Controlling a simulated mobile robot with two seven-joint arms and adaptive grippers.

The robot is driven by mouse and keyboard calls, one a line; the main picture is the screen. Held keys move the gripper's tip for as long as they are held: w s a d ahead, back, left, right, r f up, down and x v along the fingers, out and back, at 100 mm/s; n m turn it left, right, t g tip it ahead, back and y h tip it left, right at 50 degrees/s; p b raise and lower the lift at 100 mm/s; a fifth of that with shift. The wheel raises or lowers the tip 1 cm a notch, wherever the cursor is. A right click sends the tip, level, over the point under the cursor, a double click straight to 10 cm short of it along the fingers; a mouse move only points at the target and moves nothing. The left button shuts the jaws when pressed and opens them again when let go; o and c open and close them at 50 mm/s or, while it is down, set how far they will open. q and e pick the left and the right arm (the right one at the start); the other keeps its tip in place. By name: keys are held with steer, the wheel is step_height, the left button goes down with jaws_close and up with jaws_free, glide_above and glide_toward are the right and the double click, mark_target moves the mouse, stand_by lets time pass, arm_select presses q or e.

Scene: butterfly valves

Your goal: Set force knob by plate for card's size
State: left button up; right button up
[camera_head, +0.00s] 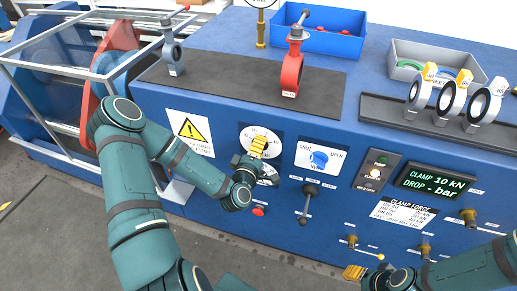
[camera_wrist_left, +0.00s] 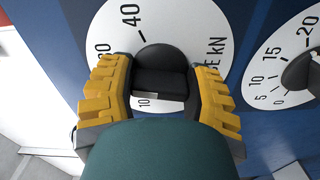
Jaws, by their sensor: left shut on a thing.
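The force knob (camera_wrist_left: 160,72) is black, on a white dial marked in kN (camera_wrist_left: 115,38); a pale mark on it lies near the 10. My left gripper (camera_wrist_left: 160,85) has its yellow fingers on both sides of the knob, shut on it. In the head view this gripper (camera_head: 257,148) covers most of the dial (camera_head: 247,134). The white clamp force plate (camera_head: 403,213) lists sizes and kN values too small to read surely. A small white card (camera_head: 289,94) is on the red valve's base; its print is unreadable. My right gripper (camera_head: 355,272) is low, apart from the panel.
The display (camera_head: 436,183) reads clamp 10 kN, drop - bar. A second dial (camera_wrist_left: 290,75) is close by. Several valves stand on a rack (camera_head: 430,122).

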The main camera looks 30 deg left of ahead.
arm_select(q)
steer(key=shift+m+b, duration=0.35)
steer(key=shift+m, duration=0.75)
steer(key=o, duration=1.1)
steer(key=shift+o, duration=0.2)
steer(key=v, duration=0.7)
steer(key=shift+s, duration=0.25)
